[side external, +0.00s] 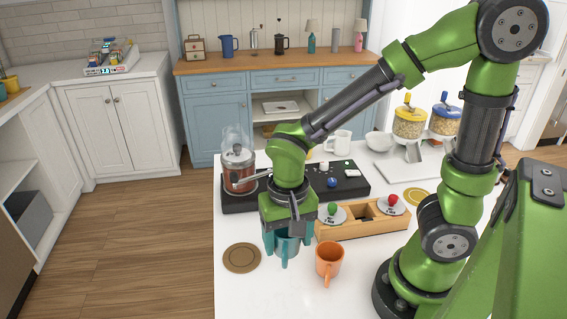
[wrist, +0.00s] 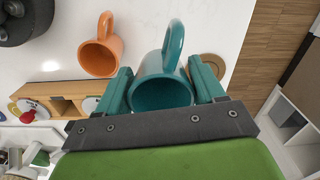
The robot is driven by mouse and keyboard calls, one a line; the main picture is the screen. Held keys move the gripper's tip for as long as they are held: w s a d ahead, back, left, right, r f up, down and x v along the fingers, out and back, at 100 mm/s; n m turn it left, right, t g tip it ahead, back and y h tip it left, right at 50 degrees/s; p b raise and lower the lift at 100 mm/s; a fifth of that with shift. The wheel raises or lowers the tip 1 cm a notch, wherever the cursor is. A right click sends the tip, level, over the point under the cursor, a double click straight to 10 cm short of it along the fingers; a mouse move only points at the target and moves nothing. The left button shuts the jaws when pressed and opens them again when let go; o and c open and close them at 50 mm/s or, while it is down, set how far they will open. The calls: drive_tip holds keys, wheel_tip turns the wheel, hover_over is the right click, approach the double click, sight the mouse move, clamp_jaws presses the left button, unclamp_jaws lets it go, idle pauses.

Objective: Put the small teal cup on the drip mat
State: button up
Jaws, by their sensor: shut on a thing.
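The small teal cup (side external: 288,246) is between the teal fingers of my gripper (side external: 286,236), near the front left of the white counter. In the wrist view my gripper (wrist: 161,82) is shut on the cup (wrist: 163,93), with its mouth toward the camera and its handle pointing up in the picture. Whether its base touches the counter is hard to tell. A round brown mat (side external: 241,258), which looks like the drip mat, lies bare just left of the cup. In the wrist view the mat (wrist: 214,62) is partly hidden behind the right finger.
An orange mug (side external: 329,260) stands close on the cup's right. Behind are a wooden box (side external: 362,225) with a green and a red knob, and a black station (side external: 350,184) with a glass pot (side external: 239,170). A yellow round mat (side external: 417,196) lies farther right.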

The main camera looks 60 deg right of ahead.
drive_tip(key=w+d+r+n, duration=0.2)
drive_tip(key=w+d+n, duration=0.1)
drive_tip(key=w+d, duration=0.55)
drive_tip(key=f, duration=0.3)
drive_tip(key=d+f, duration=0.1)
drive_tip(key=f, duration=0.2)
drive_tip(key=s+f, duration=0.1)
drive_tip(key=f, duration=0.3)
drive_tip(key=shift+d, duration=0.35)
drive_tip(key=shift+s+f, duration=0.1)
drive_tip(key=shift+f, duration=0.05)
drive_tip(key=o, duration=1.1)
drive_tip(key=shift+o, duration=0.2)
wheel_tip(320, 180, up, 12)
drive_tip(key=s+a+r+t+y, duration=0.2)
drive_tip(key=s+a+r+t, duration=0.1)
drive_tip(key=s+r+t, duration=0.4)
wheel_tip(320, 180, up, 4)
drive_tip(key=shift+s+a+f, duration=0.2)
drive_tip(key=shift+s+a, duration=0.2)
drive_tip(key=shift+s, duration=0.3)
